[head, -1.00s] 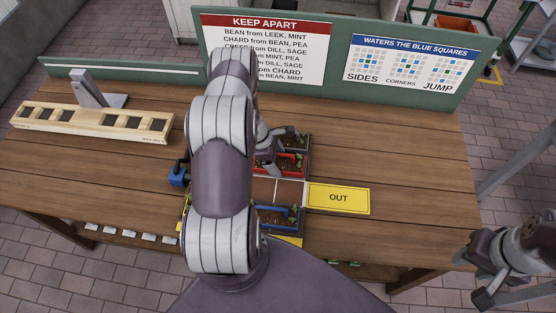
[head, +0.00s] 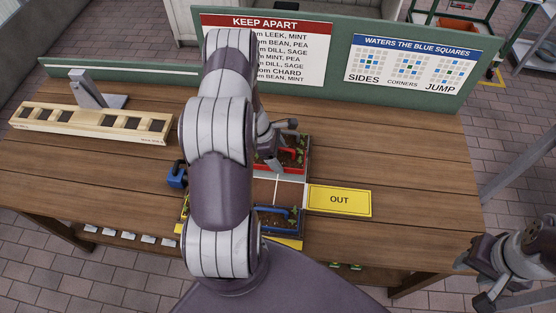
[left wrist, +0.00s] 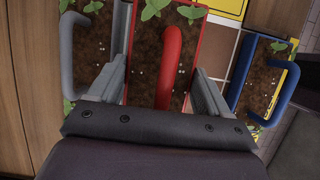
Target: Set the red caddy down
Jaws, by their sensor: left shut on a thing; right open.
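The red caddy (head: 293,165) is a soil-filled box with green seedlings and a red handle, near the table's middle in the head view. In the left wrist view the red caddy (left wrist: 199,48) lies between my fingers, its red handle running down toward the palm. My left gripper (head: 276,164) is shut on the red handle; it also shows in the left wrist view (left wrist: 160,85). My arm hides part of the area. Whether the caddy's base touches the surface below I cannot tell. My right gripper (head: 482,285) is open and empty at the right, off the table.
A blue-handled caddy (head: 278,221) stands nearer me. A grey-handled caddy (left wrist: 92,45) is beside the red one in the wrist view. A yellow OUT plate (head: 339,200) lies right of the white-lined squares. A wooden rack (head: 92,122) is at left. The table's right side is clear.

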